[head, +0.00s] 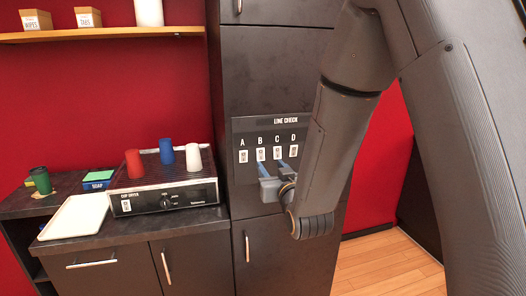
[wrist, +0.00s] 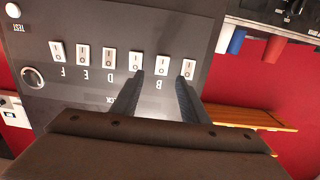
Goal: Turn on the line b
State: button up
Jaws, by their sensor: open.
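The line check panel (head: 270,127) is on the dark cabinet front, with a row of white rocker switches under letters A to D in the head view. The line B switch (head: 261,154) also shows in the wrist view (wrist: 162,65), where the panel appears upside down and the row runs on to E and F. My gripper (head: 273,166) is open and empty just in front of the panel. In the wrist view its fingertips (wrist: 160,77) straddle the B label, with the B switch just beyond them. Whether they touch the panel, and the switch's on or off position, I cannot tell.
The A switch (wrist: 187,69) and C switch (wrist: 136,62) sit close beside the fingertips. A cup dryer (head: 165,190) with red, blue and white cups stands on the counter at left. A white tray (head: 75,216) lies beside it. My arm hides the panel's right part in the head view.

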aim_at(261, 152)
jog(key=p+x, duration=0.1)
jog(key=x, duration=0.1)
jog(key=p+x, duration=0.1)
jog(key=x, duration=0.2)
jog(key=r+p+x, duration=0.1)
jog(key=x, duration=0.2)
jog(key=shift+s+a, duration=0.1)
jog(key=shift+a, duration=0.05)
grip_shut()
jog(key=shift+f, duration=0.1)
